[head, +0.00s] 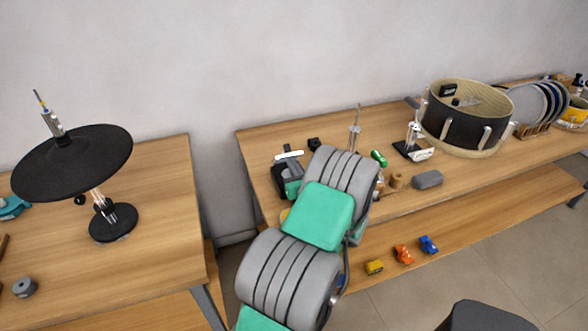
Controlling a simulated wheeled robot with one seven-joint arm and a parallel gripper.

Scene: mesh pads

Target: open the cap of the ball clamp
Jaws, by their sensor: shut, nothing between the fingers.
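My grey and green arm reaches from the bottom centre onto the right table. Its far end is hidden behind its own links, so I do not see my gripper or its fingers. I cannot identify the ball clamp or its cap with certainty. A small device with a black base and a whitish upright (413,143) stands on the table to the right of my arm, apart from it. A dark device with a white bar on top (287,165) stands just left of my arm, partly hidden by it.
A thin metal upright (355,130) stands behind my arm. A grey block (427,180), a drum (463,120) and a plate rack (540,105) stand to the right. Small toy cars (402,253) lie on the lower shelf. The left table (150,250) holds a black disc on a stand (75,160).

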